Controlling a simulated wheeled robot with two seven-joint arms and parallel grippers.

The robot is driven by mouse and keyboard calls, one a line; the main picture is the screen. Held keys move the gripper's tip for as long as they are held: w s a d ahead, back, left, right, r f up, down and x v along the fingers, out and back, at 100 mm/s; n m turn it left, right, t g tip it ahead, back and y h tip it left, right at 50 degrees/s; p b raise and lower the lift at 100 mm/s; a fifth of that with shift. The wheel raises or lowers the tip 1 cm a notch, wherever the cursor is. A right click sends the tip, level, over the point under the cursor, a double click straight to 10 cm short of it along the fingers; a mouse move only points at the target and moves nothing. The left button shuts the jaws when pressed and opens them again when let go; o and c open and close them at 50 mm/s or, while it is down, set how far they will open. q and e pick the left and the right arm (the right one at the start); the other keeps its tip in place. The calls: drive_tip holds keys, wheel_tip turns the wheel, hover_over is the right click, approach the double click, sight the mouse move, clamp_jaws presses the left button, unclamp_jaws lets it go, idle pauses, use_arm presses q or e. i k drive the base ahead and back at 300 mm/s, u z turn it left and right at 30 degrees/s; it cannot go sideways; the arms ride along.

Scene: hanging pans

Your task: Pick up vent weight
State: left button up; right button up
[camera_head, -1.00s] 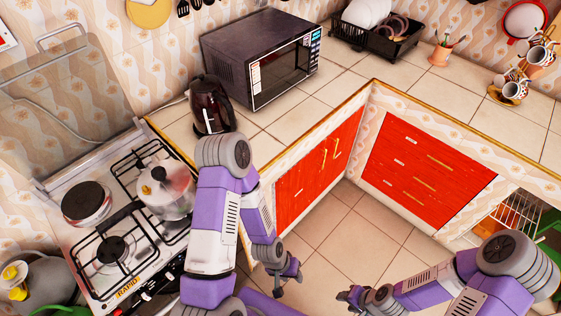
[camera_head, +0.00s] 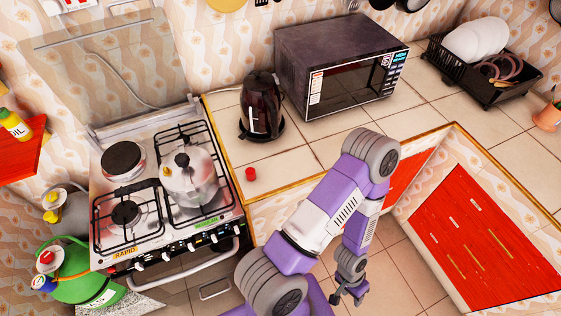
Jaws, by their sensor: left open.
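A small red piece (camera_head: 250,173), which looks like the vent weight, stands on the tiled counter (camera_head: 283,168) near its left front corner. A silver pressure cooker (camera_head: 195,186) with a dark knob on its lid sits on the stove, left of the red piece. My left gripper (camera_head: 347,298) hangs low over the floor, in front of the counter and well away from the red piece. It is open, with nothing seen between its fingers. My right gripper is out of view.
A dark kettle (camera_head: 262,108) and a microwave (camera_head: 340,72) stand behind the red piece. The stove (camera_head: 107,222) adjoins the counter's left edge. A green gas bottle (camera_head: 82,272) stands at the lower left. A dish rack (camera_head: 492,88) is at the back right.

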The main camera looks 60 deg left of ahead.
sight(250, 172)
drive_tip(key=i, duration=0.6)
drive_tip(key=u, duration=2.75)
